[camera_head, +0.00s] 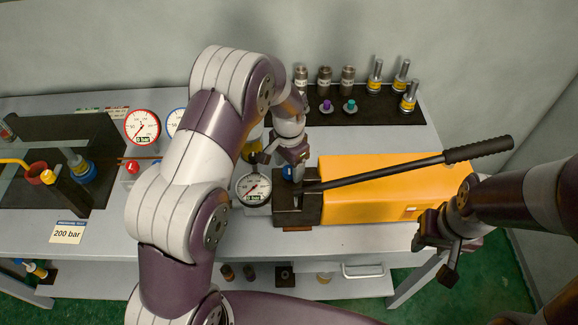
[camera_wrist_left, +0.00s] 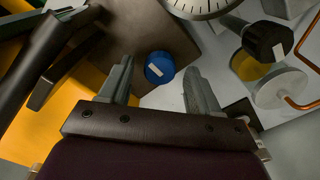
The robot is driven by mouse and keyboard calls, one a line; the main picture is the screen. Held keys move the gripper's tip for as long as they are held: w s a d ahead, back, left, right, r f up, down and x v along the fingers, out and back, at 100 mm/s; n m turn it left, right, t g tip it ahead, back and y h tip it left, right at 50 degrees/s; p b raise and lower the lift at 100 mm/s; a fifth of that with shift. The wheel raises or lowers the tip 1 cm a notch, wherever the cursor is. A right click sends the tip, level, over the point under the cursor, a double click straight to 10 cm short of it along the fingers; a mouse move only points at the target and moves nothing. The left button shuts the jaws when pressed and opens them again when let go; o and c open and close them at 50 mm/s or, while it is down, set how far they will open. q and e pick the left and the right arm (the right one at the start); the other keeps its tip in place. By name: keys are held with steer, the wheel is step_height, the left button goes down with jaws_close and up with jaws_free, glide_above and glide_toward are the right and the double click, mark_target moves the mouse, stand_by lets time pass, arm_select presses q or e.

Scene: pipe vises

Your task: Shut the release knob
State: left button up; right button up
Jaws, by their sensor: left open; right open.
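The release knob looks to be the small blue knob with a white stripe (camera_wrist_left: 159,68) on the dark block (camera_wrist_left: 135,25) of the hand pump. In the head view a bit of blue (camera_head: 288,173) shows below my left gripper (camera_head: 284,160). The pump has a yellow body (camera_head: 370,190) and a long black lever (camera_head: 400,171). In the left wrist view my left gripper (camera_wrist_left: 158,75) is open, with the blue knob between its fingertips in the picture. I cannot tell whether they touch it. My right gripper (camera_head: 432,258) is open and empty at the bench's front edge, right of the pump.
A gauge (camera_head: 253,188) stands just left of the block. A black knob with a white stripe (camera_wrist_left: 268,40) is close to the left gripper's right finger. A rack (camera_head: 370,104) of fittings is at the back. Another gauge (camera_head: 142,127) and a dark test stand (camera_head: 60,150) are at left.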

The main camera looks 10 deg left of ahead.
mark_target(289, 170)
arm_select(q)
step_height(289, 170, up, 12)
steer(key=shift+f, duration=0.1)
stand_by(0.4)
